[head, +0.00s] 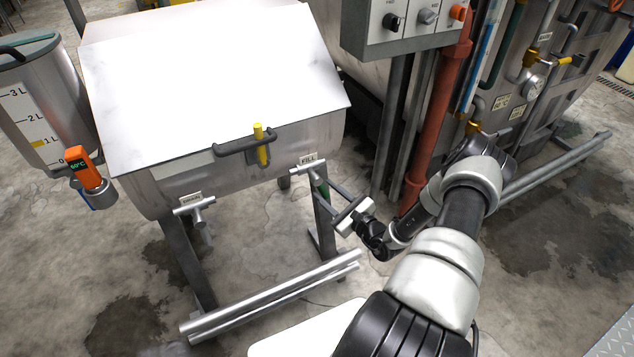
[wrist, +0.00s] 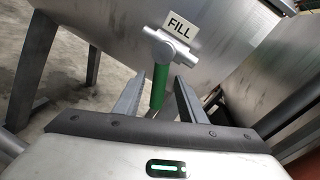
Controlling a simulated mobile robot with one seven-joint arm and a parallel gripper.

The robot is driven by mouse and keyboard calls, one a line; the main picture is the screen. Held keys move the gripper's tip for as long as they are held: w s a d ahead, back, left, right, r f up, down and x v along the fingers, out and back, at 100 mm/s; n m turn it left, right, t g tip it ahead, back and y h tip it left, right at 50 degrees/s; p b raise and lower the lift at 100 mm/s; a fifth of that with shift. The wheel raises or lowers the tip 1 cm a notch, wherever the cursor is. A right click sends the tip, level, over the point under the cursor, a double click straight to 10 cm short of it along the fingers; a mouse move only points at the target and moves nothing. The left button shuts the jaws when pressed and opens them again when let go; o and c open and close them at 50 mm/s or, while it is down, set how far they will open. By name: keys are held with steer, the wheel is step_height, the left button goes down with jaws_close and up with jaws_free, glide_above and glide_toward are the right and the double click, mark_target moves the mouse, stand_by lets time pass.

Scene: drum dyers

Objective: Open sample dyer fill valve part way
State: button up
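The sample dyer (head: 250,170) is a metal vat with a sloped lid that is down. Its fill valve (head: 313,172) sits at the lower right front, under a FILL label (head: 307,159). In the wrist view the valve body (wrist: 172,48) is silver, with a green handle (wrist: 159,85) pointing down in the picture. My gripper (head: 328,190) is at the valve, to its lower right in the head view. In the wrist view my gripper (wrist: 158,80) is open, with the handle appearing between its fingers. I cannot tell whether a finger touches it.
A second valve (head: 200,210) with its own label is at the vat's lower left. Metal legs and a floor rail (head: 270,295) stand below. A control box (head: 410,22) and red pipe (head: 432,130) are to the right. A measuring tank (head: 35,110) is at left.

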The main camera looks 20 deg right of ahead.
steer(key=p+v, duration=0.1)
steer(key=v, duration=0.9)
steer(key=shift+s, duration=0.15)
steer(key=shift+d, duration=0.1)
